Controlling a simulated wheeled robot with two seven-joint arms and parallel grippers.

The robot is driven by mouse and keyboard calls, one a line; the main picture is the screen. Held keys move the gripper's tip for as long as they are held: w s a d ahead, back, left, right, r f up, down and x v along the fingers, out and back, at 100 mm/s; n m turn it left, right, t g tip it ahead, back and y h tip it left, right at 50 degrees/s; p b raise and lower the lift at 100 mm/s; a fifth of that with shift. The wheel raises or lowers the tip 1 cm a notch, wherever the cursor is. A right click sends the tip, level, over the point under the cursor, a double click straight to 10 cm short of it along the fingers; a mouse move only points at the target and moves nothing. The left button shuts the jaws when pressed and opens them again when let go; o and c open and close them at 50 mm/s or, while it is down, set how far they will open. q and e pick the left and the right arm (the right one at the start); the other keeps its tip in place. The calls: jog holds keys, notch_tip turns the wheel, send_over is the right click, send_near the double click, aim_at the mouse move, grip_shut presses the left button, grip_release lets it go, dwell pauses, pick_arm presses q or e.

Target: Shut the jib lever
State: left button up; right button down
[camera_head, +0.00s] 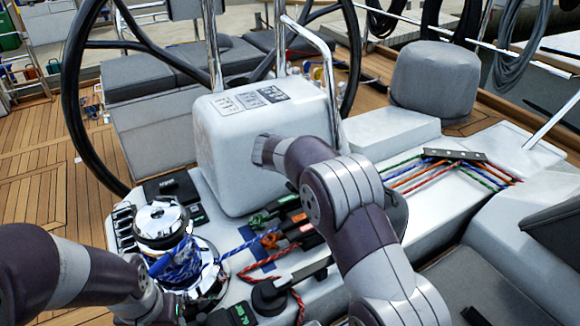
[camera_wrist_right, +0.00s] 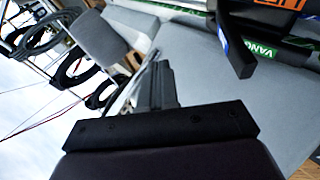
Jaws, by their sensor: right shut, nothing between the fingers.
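A row of rope clutches with levers (camera_head: 290,234) sits on the white deck beside the winch; green, orange and black parts show. I cannot tell which is the jib lever. In the right wrist view a black lever (camera_wrist_right: 236,52) stands out from the clutch bank, up and to the right of my right gripper (camera_wrist_right: 160,72). That gripper is shut and empty, and appears apart from the lever.
A chrome winch (camera_head: 165,225) wrapped with blue rope stands left of the clutches. A white pedestal box (camera_head: 262,145) and a large black steering wheel (camera_head: 70,90) stand behind. A black handle (camera_head: 305,283) lies in front. Coloured ropes (camera_head: 440,172) run across the deck at right.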

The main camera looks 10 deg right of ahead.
jog(key=w+d+r+n+t+y+p, duration=0.1)
jog(key=w+d+r+t+y+p, duration=0.25)
jog(key=w+r, duration=0.4)
jog(key=w+d+r+n+t+y+p, duration=0.2)
jog(key=w+d+r+t+y+p, duration=0.15)
jog(key=w+r, duration=0.4)
jog(key=s+a+f+m+g+y, duration=0.1)
jog(key=s+a+f+g+y, duration=0.1)
jog(key=s+f+g, duration=0.4)
jog(key=s+a+f+m+g+y, duration=0.1)
jog(key=s+f+m+g+y, duration=0.15)
jog(key=s+g, duration=0.45)
jog(key=shift+n+t+y, duration=0.25)
jog(key=shift+t, duration=0.15)
jog(key=x, duration=0.4)
jog(key=s+p+x, duration=0.1)
jog(key=x, duration=0.3)
jog(key=s+a+x, duration=0.1)
jog(key=x, duration=0.3)
jog(key=shift+f+p, duration=0.3)
jog(key=shift+f, duration=0.05)
pick_arm(q)
notch_tip(320, 180, up, 12)
jog(key=shift+f, duration=0.2)
pick_arm(e)
jog(key=shift+s+a+f, duration=0.15)
jog(key=shift+a+f, duration=0.3)
jog(key=shift+f, duration=0.1)
